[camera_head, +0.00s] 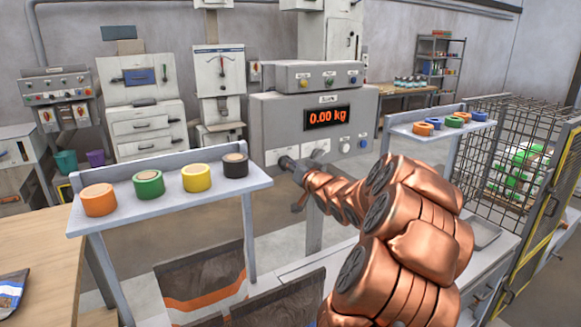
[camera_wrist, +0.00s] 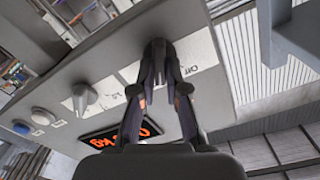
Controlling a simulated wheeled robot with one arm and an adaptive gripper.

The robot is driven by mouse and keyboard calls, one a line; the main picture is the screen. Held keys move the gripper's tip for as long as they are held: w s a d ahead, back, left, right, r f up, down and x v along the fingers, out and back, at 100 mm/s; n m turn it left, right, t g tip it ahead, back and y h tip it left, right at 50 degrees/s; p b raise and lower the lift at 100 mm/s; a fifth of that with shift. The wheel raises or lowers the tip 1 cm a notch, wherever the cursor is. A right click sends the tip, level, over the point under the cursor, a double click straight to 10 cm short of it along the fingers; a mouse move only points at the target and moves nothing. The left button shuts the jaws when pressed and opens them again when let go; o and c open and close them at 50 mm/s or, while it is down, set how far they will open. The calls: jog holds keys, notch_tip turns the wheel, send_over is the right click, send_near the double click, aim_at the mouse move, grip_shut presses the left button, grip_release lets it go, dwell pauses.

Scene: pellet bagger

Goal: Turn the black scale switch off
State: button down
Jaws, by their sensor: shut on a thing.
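The scale box (camera_head: 278,113) is grey, with a lit red display (camera_head: 329,118) reading 0.00 kg. My gripper (camera_wrist: 158,48) is at the panel beside the display, its fingertips closed together on the black switch, which they almost wholly hide. A white label plate (camera_wrist: 190,62) with "Off" lettering lies behind the fingers. Which way the switch points cannot be made out. In the head view my gripper (camera_head: 296,172) is small and partly covered by my copper arm at the panel's lower left.
A light knob (camera_wrist: 84,97) sits on the same panel, with a blue button (camera_wrist: 21,128) and a pale button (camera_wrist: 43,116) beyond it. A left shelf (camera_head: 170,195) holds several coloured tape rolls. A wire cage (camera_head: 515,150) stands at right.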

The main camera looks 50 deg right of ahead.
jog(key=n+b, duration=0.2)
jog(key=n, duration=0.1)
jog(key=n+b, duration=0.3)
jog(key=n, duration=0.1)
jog(key=n+b, duration=0.3)
jog(key=n, duration=0.1)
jog(key=shift+a, duration=0.25)
jog(key=shift+b, duration=0.35)
jog(key=c, duration=1.2)
grip_release()
jog(key=v, duration=1.2)
